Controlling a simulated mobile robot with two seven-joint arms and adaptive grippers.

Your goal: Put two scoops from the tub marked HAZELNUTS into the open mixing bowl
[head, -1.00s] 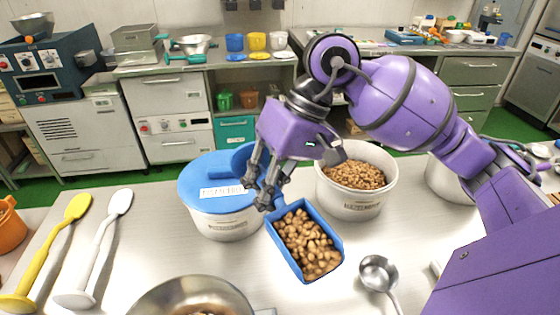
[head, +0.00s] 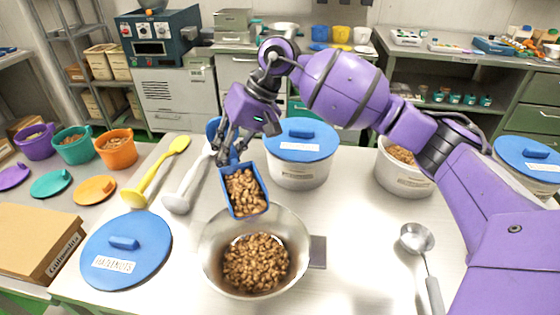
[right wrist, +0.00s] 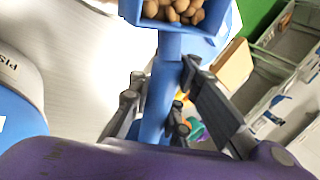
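My right gripper (head: 230,146) is shut on the handle of a blue scoop (head: 264,192). The right wrist view also shows the scoop (right wrist: 176,42) between the fingers. The scoop is heaped with brown nuts, roughly level, above the far left rim of the metal mixing bowl (head: 296,236). Brown nuts cover the bottom of the bowl. The open white tub (head: 405,184) with nuts stands to the right, partly behind my right arm. A blue lid marked HAZELNUTS (head: 127,243) lies on the table at left. My left gripper is not in view.
A white tub with a blue lid (head: 301,137) stands behind the bowl; another blue-lidded tub (head: 528,158) is at far right. Yellow (head: 158,170) and white (head: 187,190) spoons lie left of the bowl. A metal ladle (head: 418,240) lies right.

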